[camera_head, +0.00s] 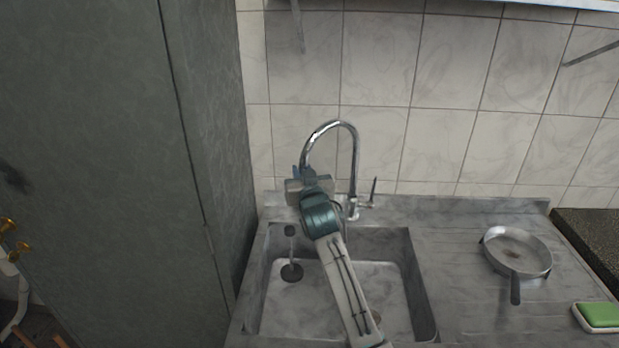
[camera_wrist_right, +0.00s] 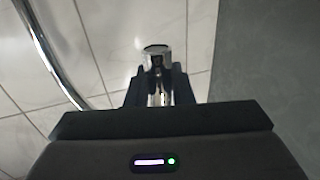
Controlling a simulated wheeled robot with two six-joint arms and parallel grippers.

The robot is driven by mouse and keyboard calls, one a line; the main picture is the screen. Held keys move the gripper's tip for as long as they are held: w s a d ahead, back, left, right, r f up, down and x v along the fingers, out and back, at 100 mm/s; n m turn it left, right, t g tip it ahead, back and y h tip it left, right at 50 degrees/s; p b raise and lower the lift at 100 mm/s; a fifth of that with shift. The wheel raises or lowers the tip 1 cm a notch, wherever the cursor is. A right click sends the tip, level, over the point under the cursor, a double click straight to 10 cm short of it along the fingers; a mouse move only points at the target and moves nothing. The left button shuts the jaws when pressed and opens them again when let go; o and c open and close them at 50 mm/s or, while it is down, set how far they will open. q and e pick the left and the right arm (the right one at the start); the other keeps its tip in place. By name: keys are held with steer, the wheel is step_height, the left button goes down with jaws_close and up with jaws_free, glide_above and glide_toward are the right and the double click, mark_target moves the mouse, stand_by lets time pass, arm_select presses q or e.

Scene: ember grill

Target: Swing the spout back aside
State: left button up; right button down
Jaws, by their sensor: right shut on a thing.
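The chrome spout (camera_head: 349,128) arches up from its base at the back of the sink and curves down to the left. My right gripper (camera_head: 302,174) is at the spout's left, down-turned end and is shut on it. In the right wrist view the spout tip (camera_wrist_right: 156,52) shows between the two dark fingers of the gripper (camera_wrist_right: 157,88), and the curved tube runs at the upper left. The faucet lever (camera_head: 373,190) stands upright to the right of the spout base. My left gripper is not in view.
The grey sink basin (camera_head: 421,290) lies below my right arm. A pan (camera_head: 517,250) sits on the drainboard at the right, with a green sponge (camera_head: 600,315) in front of it. A tall grey cabinet (camera_head: 200,120) stands close at the left. The tiled wall (camera_head: 440,140) is behind.

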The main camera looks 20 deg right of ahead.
steer(key=shift+w, duration=0.3)
steer(key=c, duration=1.3)
jaws_free()
steer(key=shift+a, duration=0.1)
steer(key=b+v, duration=0.3)
steer(key=v, duration=0.7)
steer(key=shift+s+a, duration=0.1)
steer(key=shift+s, duration=0.3)
